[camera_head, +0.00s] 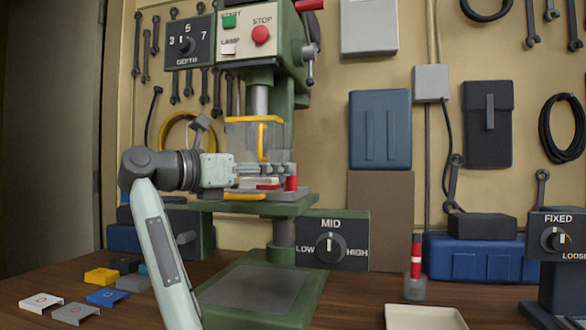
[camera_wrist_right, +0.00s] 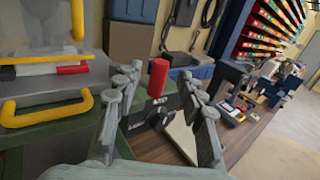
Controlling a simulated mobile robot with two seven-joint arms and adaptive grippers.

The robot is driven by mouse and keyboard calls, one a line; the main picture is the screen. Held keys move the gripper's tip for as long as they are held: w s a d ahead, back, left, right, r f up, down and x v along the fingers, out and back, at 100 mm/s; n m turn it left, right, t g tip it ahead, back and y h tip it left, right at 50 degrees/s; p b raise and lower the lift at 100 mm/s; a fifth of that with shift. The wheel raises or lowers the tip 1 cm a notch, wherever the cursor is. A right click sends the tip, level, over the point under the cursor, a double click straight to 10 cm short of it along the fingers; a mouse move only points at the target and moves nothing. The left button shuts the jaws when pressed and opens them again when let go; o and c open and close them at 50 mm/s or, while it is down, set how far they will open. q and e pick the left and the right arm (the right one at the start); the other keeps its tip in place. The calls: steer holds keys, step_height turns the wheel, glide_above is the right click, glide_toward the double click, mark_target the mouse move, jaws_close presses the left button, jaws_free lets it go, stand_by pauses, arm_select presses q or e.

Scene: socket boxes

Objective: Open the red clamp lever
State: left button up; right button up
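A red upright handle (camera_head: 291,183), apparently the clamp lever, stands at the right end of the small vise (camera_head: 240,193) on the green drill press table. It also shows in the right wrist view (camera_wrist_right: 157,77), upright and between the fingers, with gaps on both sides. My right gripper (camera_head: 287,170) is open, level with the handle from the left; in the wrist view its two fingers (camera_wrist_right: 158,95) are spread. A shorter red bar (camera_head: 268,187) lies flat on the vise, and shows in the wrist view too (camera_wrist_right: 72,70). My left gripper is not in view.
A clear guard with a yellow frame (camera_head: 254,119) hangs just above the gripper. A yellow handle (camera_head: 244,197) is at the vise's front. The MID dial panel (camera_head: 331,241) is below right. A white tray (camera_head: 425,318) and red-white post (camera_head: 416,262) stand on the bench.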

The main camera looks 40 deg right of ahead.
steer(key=shift+w+d, duration=0.2)
steer(key=shift+d, duration=2)
steer(key=shift+c, duration=0.5)
jaws_close()
